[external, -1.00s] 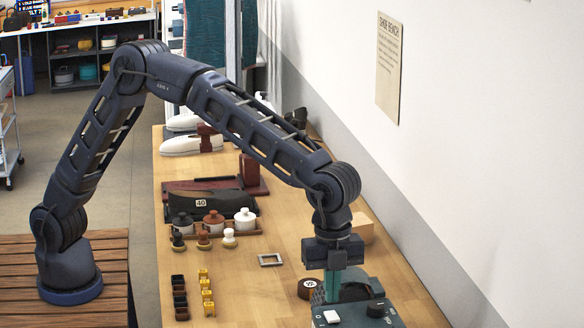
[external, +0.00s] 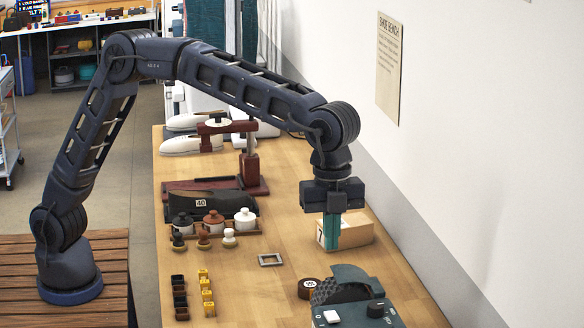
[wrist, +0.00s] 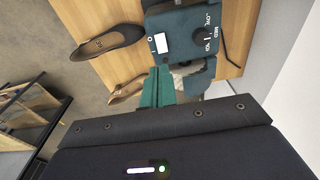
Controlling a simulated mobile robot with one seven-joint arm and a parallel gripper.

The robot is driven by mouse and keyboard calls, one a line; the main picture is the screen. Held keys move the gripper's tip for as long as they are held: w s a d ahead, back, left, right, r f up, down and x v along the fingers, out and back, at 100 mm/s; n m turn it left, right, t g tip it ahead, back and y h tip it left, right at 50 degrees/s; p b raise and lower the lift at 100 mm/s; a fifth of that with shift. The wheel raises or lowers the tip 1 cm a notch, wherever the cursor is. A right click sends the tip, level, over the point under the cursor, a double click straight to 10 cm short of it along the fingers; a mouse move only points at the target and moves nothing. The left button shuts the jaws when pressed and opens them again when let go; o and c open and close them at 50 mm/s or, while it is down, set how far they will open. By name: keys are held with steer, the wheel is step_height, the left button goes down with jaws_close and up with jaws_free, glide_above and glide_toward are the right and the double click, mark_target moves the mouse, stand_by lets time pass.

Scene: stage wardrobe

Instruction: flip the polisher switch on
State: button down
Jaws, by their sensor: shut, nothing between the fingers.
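The polisher (external: 352,300) is a dark teal machine at the bottom right of the external view, partly cut off by the frame edge. Its white switch (external: 332,316) sits left of a black knob (external: 375,310). In the wrist view the polisher's panel (wrist: 182,44) shows the white switch (wrist: 161,43) beside the knob (wrist: 203,34). Which way the switch is tipped cannot be told. My gripper (external: 331,246) has teal fingers, shut and empty, pointing down above and behind the polisher, apart from it. The fingers also show in the wrist view (wrist: 156,76).
A cardboard box (external: 352,232) stands behind my fingers. A round brown tin (external: 311,289) and a metal frame (external: 271,260) lie left of the polisher. Small yellow and dark blocks, a rack of jars and a red-brown stand (external: 252,170) are further left. The wall bounds the right.

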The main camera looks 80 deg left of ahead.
mark_target(333, 318)
steer(key=shift+d, duration=0.1)
steer(key=shift+d+r+h, duration=0.15)
steer(key=shift+d+h, duration=0.15)
steer(key=shift+d, duration=0.25)
steer(key=f, duration=0.4)
steer(key=d+f, duration=0.1)
steer(key=f, duration=0.4)
steer(key=d+f, duration=0.1)
steer(key=f, duration=0.4)
